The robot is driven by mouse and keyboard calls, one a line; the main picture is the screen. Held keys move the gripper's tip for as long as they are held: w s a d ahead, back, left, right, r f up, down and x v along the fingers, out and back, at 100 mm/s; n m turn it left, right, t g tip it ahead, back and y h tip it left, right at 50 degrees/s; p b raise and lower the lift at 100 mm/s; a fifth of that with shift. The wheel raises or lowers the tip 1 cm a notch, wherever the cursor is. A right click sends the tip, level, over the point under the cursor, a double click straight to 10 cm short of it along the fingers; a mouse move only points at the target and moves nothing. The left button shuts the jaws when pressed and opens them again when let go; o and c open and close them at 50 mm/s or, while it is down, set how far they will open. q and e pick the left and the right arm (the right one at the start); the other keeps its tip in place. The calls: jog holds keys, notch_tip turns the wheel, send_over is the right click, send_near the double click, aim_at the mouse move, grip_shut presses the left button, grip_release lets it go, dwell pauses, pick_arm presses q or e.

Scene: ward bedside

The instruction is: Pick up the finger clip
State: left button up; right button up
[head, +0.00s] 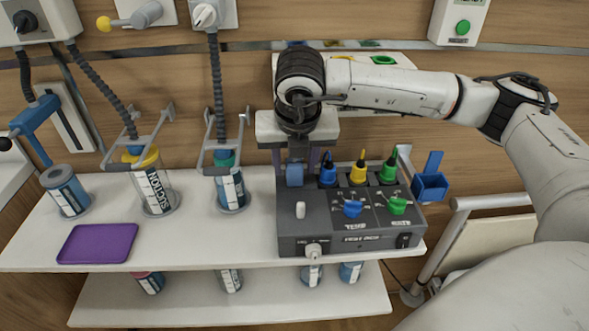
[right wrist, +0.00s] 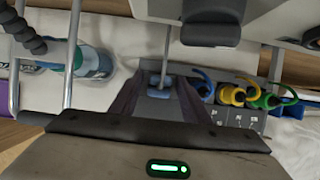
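The finger clip, a small blue-grey block (head: 294,175), is at the back left of the dark monitor console (head: 290,242), to the left of the blue, yellow and green plugs. My right gripper (head: 294,160) points down over it with one finger on each side. It looks open, with gaps between the fingers and the clip. In the right wrist view the clip (right wrist: 160,93) lies between the two dark purple fingers, with a thin grey stem or cable running up from it. The clip's lower part is hard to make out. My left gripper is not in view.
Blue, yellow and green plugs (head: 358,174) stand close to the right of my gripper. Canisters (head: 229,190) under metal brackets stand to the left. A purple tray (head: 97,243) lies at the shelf's left. A blue holder (head: 430,186) is at the right.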

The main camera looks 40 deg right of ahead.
jog(key=c, duration=0.9)
jog(key=shift+o, duration=0.2)
jog(key=shift+r, duration=0.1)
